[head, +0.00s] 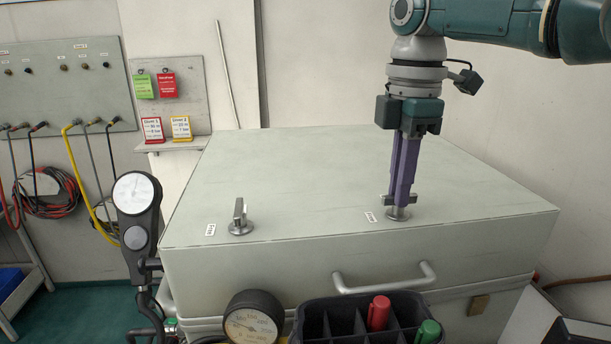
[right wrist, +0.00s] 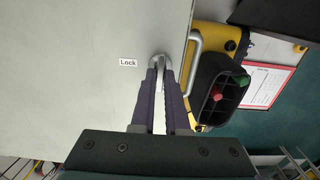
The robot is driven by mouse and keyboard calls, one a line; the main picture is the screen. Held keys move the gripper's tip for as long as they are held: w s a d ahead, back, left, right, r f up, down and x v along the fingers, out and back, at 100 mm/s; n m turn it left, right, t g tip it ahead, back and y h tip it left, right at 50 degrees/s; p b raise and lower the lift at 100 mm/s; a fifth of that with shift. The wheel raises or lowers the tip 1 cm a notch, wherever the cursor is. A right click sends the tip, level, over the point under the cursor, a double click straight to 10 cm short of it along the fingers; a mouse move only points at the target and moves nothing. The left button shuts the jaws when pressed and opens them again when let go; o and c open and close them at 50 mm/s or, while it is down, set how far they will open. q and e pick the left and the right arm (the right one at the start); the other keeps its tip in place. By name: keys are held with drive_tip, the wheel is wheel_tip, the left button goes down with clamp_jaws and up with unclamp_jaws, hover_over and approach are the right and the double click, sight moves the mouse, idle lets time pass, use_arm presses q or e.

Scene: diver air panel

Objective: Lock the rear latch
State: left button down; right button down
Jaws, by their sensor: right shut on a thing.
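A pale grey cabinet (head: 300,180) has two metal latches on its top near the front edge. The left latch (head: 240,222) stands free, its handle upright on a round base. The right latch (head: 398,214) is under my right gripper (head: 399,202), which points straight down and is shut on its handle. The fingers hide most of that handle. In the right wrist view the fingers (right wrist: 161,72) close around the latch (right wrist: 160,58), beside a label reading "Lock" (right wrist: 128,62). I cannot tell from the pictures which latch is the rear one. My left gripper is not in view.
A bar handle (head: 385,282) is on the cabinet front. A black caddy with markers (head: 345,312), a round gauge (head: 253,322) and a handheld gauge unit (head: 137,215) stand in front. A hose panel (head: 60,85) is at the left.

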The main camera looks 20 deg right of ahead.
drive_tip(key=shift+r, duration=0.1)
idle(0.3)
drive_tip(key=shift+m+p, duration=0.35)
drive_tip(key=shift+m, duration=0.25)
drive_tip(key=shift+m+p, duration=0.4)
drive_tip(key=shift+m, duration=0.8)
drive_tip(key=m, duration=0.4)
drive_tip(key=shift+w+m+p, duration=0.1)
drive_tip(key=shift+m+p, duration=0.2)
drive_tip(key=shift+p, duration=0.1)
drive_tip(key=m, duration=0.5)
drive_tip(key=shift+d, duration=0.1)
drive_tip(key=shift+m+p, duration=0.3)
drive_tip(key=shift+m, duration=2)
drive_tip(key=c, duration=0.9)
unclamp_jaws()
drive_tip(key=shift+d, duration=0.1)
